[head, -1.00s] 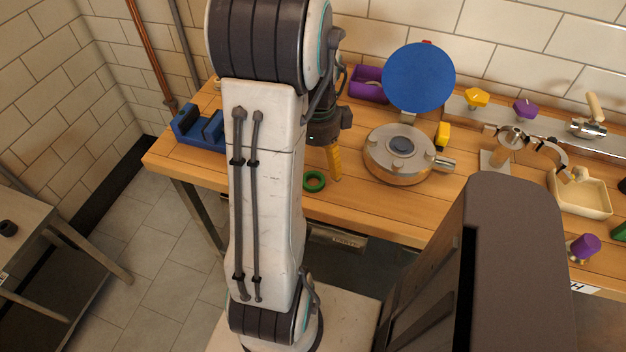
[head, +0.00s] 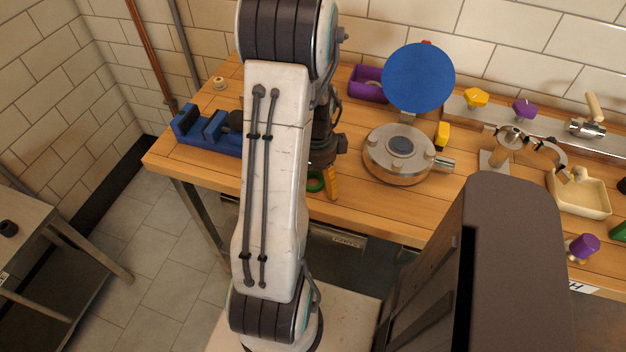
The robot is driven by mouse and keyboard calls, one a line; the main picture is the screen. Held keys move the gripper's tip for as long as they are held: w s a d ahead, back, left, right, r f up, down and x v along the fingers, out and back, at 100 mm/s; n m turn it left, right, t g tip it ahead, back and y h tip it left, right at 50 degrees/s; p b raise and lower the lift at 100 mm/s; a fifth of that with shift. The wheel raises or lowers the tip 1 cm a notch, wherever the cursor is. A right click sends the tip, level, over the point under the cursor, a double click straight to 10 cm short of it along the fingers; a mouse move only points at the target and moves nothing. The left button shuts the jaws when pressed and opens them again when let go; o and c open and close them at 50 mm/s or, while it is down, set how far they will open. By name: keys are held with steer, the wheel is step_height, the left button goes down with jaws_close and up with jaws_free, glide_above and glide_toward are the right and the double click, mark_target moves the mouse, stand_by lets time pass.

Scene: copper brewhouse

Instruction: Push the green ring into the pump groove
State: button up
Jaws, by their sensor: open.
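The green ring (head: 315,183) lies on the wooden bench near its front edge, partly hidden behind my arm and gripper. My gripper (head: 325,190) points down over the ring, with one yellow finger showing just to its right. The jaws are open; the other finger is hidden, and I cannot tell whether the fingers touch the ring. The round metal pump body (head: 400,155) sits on the bench to the right, with a dark round centre and a side pipe stub. I cannot make out its groove clearly at this size.
A blue disc (head: 418,78) stands up behind the pump. A purple bin (head: 368,84) is at the back and a blue vise (head: 208,130) at the left. A yellow block (head: 442,136) and a clamp (head: 530,143) are right of the pump. A cream tray (head: 580,195) is farther right.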

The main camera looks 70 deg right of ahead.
steer(key=shift+c, duration=0.3)
steer(key=c, duration=0.8)
steer(key=shift+r, duration=0.1)
